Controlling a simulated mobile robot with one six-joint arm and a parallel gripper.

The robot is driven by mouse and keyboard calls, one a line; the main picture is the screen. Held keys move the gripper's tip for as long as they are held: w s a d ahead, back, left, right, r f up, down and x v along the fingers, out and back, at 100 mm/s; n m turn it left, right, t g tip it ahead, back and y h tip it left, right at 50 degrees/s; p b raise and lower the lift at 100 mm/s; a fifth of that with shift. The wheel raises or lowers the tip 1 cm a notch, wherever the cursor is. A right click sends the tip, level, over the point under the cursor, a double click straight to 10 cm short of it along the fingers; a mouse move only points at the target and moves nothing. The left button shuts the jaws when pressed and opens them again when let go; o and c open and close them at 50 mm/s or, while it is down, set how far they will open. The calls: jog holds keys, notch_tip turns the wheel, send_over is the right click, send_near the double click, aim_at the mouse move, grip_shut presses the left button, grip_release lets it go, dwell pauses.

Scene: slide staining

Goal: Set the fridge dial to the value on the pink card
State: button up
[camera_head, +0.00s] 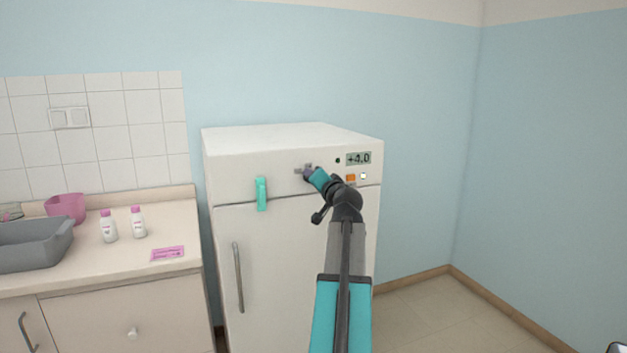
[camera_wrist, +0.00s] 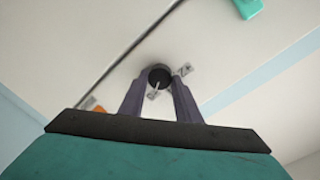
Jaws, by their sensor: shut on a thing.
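The white fridge (camera_head: 225,170) stands against the blue wall, and its display (camera_head: 358,158) reads +4.0. The pink card (camera_head: 167,254) lies on the counter to the left; its writing is too small to read. My gripper (camera_head: 306,171) is at the fridge's upper front panel, left of the display. In the wrist view my gripper (camera_wrist: 160,88) has its two fingers closed around the dark round dial (camera_wrist: 159,77), which bears a pale pointer line. In the head view the dial is mostly hidden by the gripper.
A teal handle-like piece (camera_head: 261,194) is on the fridge front, left of my gripper. An orange button (camera_head: 351,178) and a white one (camera_head: 363,176) sit below the display. Two pink-capped bottles (camera_head: 108,227), a pink container (camera_head: 66,208) and a grey basin (camera_head: 35,246) stand on the counter.

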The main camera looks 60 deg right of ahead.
jog(key=o, duration=1.1)
jog(key=shift+c, duration=0.2)
jog(key=shift+s, duration=0.1)
jog(key=v, duration=1.3)
jog(key=shift+s+a+b, duration=0.25)
jog(key=shift+b, duration=0.15)
jog(key=shift+r, duration=0.1)
